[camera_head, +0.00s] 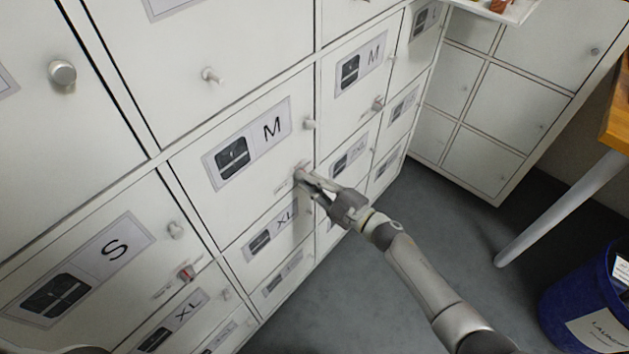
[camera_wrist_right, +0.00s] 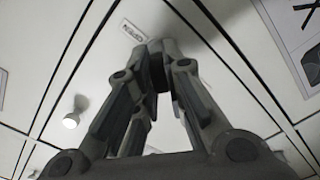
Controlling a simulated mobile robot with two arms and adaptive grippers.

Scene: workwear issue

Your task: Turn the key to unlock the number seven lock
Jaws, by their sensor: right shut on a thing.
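My right gripper (camera_head: 303,178) reaches the lower right edge of a white locker door (camera_head: 232,205) with an M label. Its fingers are closed together at the lock there, and the wrist view shows the closed fingertips (camera_wrist_right: 157,55) against the door front. The fingers hide the key and most of the lock, so I cannot see how far the key is turned. No number seven is readable in either view. A small label (camera_wrist_right: 132,31) shows beside the fingertips in the wrist view. My left gripper is not in view.
Round knobs (camera_head: 309,123) stick out from neighbouring doors. A lock with a red part (camera_head: 186,272) is on the S door (camera_head: 100,262). A table leg (camera_head: 552,210) and a blue bin (camera_head: 582,295) stand at the right. The grey floor (camera_head: 440,220) between is clear.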

